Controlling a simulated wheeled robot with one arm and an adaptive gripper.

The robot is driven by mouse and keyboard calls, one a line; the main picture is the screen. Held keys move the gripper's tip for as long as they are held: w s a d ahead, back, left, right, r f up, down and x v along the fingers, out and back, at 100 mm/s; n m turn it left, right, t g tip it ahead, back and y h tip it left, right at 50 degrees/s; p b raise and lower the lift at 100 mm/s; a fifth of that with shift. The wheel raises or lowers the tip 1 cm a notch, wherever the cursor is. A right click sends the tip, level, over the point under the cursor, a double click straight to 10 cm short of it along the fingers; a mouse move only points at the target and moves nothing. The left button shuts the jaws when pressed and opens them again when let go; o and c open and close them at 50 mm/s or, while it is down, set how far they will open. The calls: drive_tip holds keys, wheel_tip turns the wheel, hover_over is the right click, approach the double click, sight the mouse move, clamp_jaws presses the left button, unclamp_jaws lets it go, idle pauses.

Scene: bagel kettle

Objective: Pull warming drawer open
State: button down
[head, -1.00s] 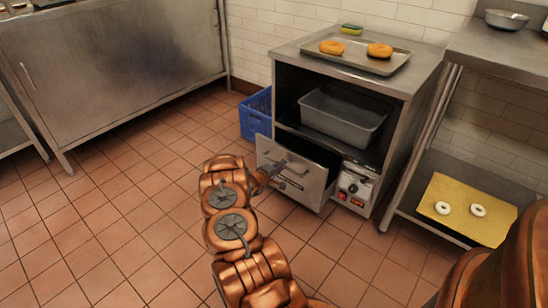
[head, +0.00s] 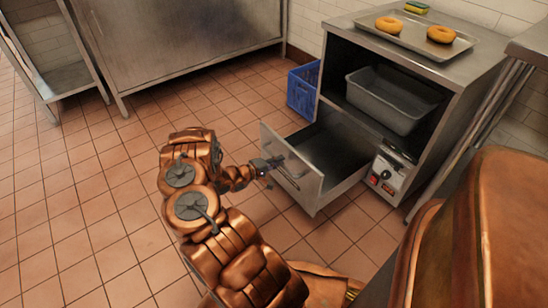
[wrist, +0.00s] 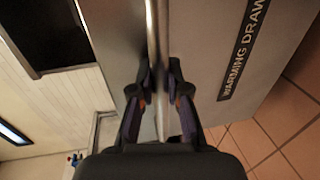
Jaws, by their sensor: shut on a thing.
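The warming drawer (head: 308,190) is a steel drawer low in the cabinet, pulled well out, with its dark inside showing in the head view. In the wrist view its front (wrist: 200,50) carries a black label reading "WARMING DRAW", cut off by the picture's edge. My gripper (head: 272,164) is at the drawer front. In the wrist view my gripper (wrist: 160,88) has its two fingers closed on either side of the bar handle (wrist: 152,30). The handle also shows in the head view (head: 288,180).
The steel cabinet (head: 455,95) holds a grey tub (head: 392,100) above the drawer and a tray (head: 405,38) with two bagels on top. A control panel (head: 388,172) is right of the drawer. A blue crate (head: 302,90) stands behind it. Tiled floor is clear at left.

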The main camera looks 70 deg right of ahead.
drive_tip(key=shift+w+a, duration=0.15)
drive_tip(key=shift+a, duration=0.1)
drive_tip(key=c, duration=1.1)
unclamp_jaws()
drive_tip(key=shift+c, duration=0.2)
drive_tip(key=v, duration=1.2)
drive_tip(key=shift+r, duration=0.1)
